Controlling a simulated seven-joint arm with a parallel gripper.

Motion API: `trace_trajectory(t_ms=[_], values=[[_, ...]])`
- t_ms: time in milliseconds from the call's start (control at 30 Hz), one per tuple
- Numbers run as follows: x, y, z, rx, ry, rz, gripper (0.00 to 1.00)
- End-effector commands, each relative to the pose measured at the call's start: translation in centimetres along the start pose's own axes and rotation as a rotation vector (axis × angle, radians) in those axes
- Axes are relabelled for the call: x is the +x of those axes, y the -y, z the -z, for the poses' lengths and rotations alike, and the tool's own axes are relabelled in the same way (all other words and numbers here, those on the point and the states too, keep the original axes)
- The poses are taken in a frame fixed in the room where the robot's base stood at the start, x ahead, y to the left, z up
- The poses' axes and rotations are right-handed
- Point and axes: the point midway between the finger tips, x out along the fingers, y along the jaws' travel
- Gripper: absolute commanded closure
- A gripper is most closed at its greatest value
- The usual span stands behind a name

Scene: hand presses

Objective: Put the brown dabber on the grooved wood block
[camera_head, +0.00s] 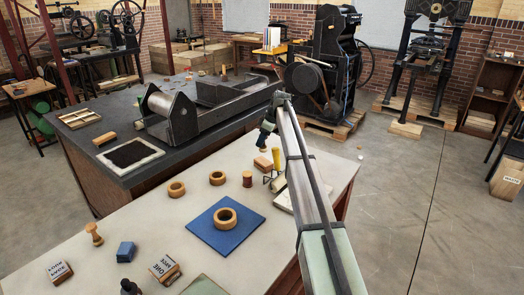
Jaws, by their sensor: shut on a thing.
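My gripper (265,132) is at the far part of the pale table, shut on a small dark thing (262,146) that hangs below its fingers. I take this for the brown dabber, though it is small and its colour is hard to tell. A small wood block (262,163) lies on the table just below it in the picture. I take this for the grooved block; its grooves are too small to make out. Whether the held thing touches the block cannot be told. The gripper's far side is hidden.
A yellow-handled tool (276,160) stands close to the block, beside my arm. A reddish spool (247,179) and wooden rings (217,178) are nearer. A blue mat (213,244) bears another ring. A light wooden knobbed piece (94,235) and a black one (130,287) stand at the near left.

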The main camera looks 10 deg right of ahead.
Motion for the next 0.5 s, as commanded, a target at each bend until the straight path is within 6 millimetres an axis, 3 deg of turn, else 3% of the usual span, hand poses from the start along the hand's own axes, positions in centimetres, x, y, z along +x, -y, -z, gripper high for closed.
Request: trace_trajectory(t_ms=[500], values=[[4.5,0.0,-1.9,0.001,0.0,0.0,0.92]])
